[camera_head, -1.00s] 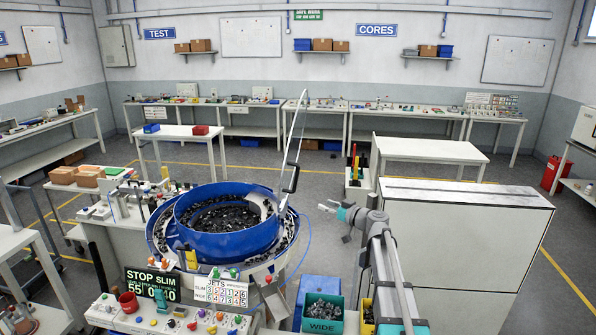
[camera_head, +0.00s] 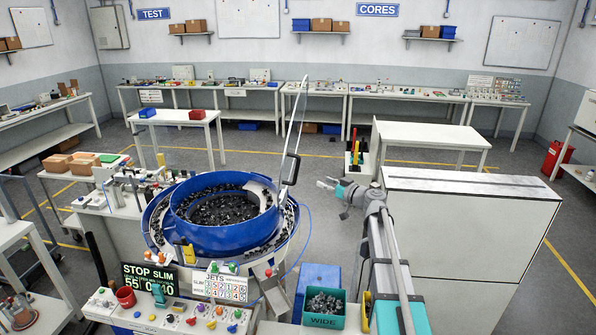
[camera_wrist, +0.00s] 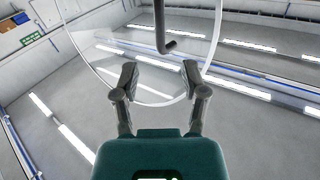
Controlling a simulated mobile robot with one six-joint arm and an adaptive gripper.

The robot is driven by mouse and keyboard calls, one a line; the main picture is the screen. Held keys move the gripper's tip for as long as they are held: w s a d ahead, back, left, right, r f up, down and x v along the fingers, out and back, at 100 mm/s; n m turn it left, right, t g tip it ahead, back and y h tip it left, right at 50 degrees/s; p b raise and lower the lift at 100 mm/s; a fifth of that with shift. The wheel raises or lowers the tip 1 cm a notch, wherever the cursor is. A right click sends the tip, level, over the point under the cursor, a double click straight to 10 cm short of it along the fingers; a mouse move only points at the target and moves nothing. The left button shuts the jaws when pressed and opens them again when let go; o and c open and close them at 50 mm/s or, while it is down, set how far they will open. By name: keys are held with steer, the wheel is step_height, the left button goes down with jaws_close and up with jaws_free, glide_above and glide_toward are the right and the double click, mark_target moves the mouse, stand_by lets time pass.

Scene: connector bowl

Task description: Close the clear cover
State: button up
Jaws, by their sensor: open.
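The clear cover (camera_head: 297,130) stands raised, nearly upright, at the right rim of the blue bowl (camera_head: 222,238). In the head view it is seen almost edge-on, with a black handle (camera_head: 290,168) on its right side. My gripper (camera_head: 327,183) is to the right of the handle, apart from it. In the wrist view my gripper (camera_wrist: 164,82) is open and empty. The cover's round clear edge (camera_wrist: 213,40) arcs across the upper part of that view, and the dark handle (camera_wrist: 162,30) hangs at top centre, just beyond the fingertips.
The blue bowl holds many dark small parts. A control panel (camera_head: 165,318) with coloured knobs and a green WIDE bin (camera_head: 323,312) stand in front. A large white cabinet (camera_head: 465,245) is on the right, close to my arm. A floor gap lies between bowl and cabinet.

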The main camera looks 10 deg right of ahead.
mark_target(297, 170)
steer(key=x, duration=1.3)
steer(key=shift+w+a+f, duration=0.1)
steer(key=shift+w+a, duration=0.1)
steer(key=shift+w, duration=0.1)
jaws_close()
